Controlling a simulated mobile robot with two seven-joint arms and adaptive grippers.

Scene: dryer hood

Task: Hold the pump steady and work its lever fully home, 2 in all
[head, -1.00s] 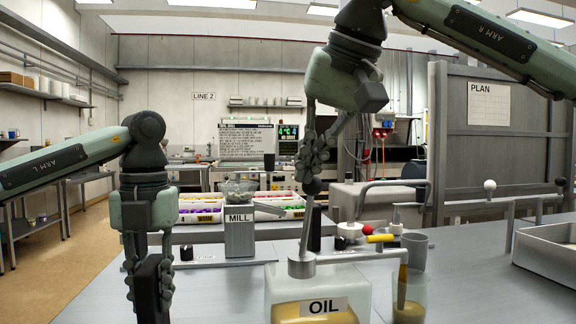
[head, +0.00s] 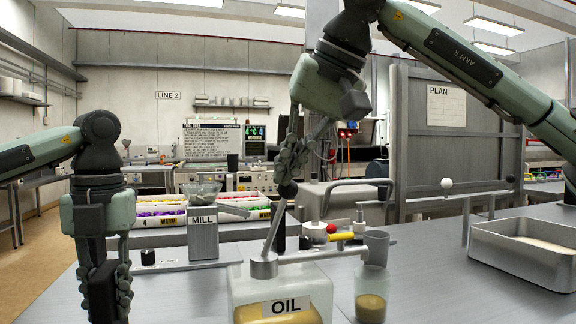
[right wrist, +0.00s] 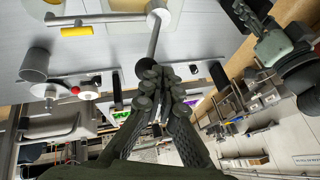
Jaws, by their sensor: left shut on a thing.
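The oil pump (head: 279,300) is a clear jar labelled OIL, part filled with yellow oil, with a grey cap and a spout pointing right. Its thin lever (head: 273,232) rises from the cap, leaning right, to a dark knob (head: 288,190). My right gripper (head: 291,160) has its fingers together against or just above the knob. In the right wrist view, the knob (right wrist: 143,68) sits just past the fingertips (right wrist: 160,84). A beaker (head: 370,290) under the spout holds some oil. My left gripper (head: 105,290) is shut on a dark upright block, left of and apart from the jar.
A mill (head: 203,238) stands behind the jar at left. A metal tray (head: 520,250) is at right. The bench between beaker and tray is clear.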

